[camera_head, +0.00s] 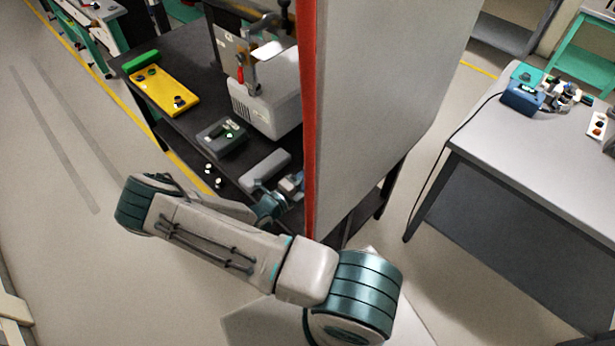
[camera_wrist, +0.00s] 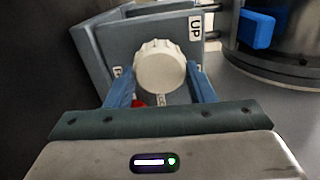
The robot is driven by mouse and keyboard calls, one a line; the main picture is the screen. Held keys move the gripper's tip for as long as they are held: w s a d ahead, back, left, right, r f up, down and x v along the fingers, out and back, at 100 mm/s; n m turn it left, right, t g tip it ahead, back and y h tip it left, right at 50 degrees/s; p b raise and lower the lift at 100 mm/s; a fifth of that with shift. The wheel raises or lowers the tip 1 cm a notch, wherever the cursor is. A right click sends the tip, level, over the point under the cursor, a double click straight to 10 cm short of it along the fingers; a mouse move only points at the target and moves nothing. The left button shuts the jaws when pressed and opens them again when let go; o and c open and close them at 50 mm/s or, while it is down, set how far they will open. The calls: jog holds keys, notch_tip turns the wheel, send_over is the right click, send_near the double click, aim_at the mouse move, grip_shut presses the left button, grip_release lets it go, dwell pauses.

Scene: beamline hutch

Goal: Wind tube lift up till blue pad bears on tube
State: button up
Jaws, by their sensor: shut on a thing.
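In the wrist view a white fluted knob (camera_wrist: 159,66) sits on the face of a grey block (camera_wrist: 120,36) with an "UP" label (camera_wrist: 195,27) and other labels partly hidden. My gripper (camera_wrist: 159,82) is shut on the knob, one blue finger on each side. A small red part (camera_wrist: 138,103) shows below the knob. A blue pad (camera_wrist: 257,30) stands at the upper right, in front of a round grey metal body (camera_wrist: 298,40) that may be the tube. I cannot tell whether the pad touches it. In the head view my wrist reaches the dark bench and the panel partly hides the area.
A tall grey panel with a red edge (camera_head: 309,120) rises just right of my wrist. The dark bench (camera_head: 185,50) holds a yellow plate (camera_head: 165,88), a grey box (camera_head: 222,138) and a white machine (camera_head: 268,97). A grey table (camera_head: 530,150) stands right. Floor at left is clear.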

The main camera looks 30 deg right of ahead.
jog(key=shift+n, duration=0.5)
jog(key=o, duration=1)
jog(key=shift+c, duration=0.2)
jog(key=b+v, duration=0.3)
jog(key=v, duration=0.9)
jog(key=shift+s+a, duration=0.1)
jog(key=shift+a, duration=0.25)
jog(key=shift+s+a+b, duration=0.25)
jog(key=shift+a+b, duration=0.05)
jog(key=shift+a, duration=0.2)
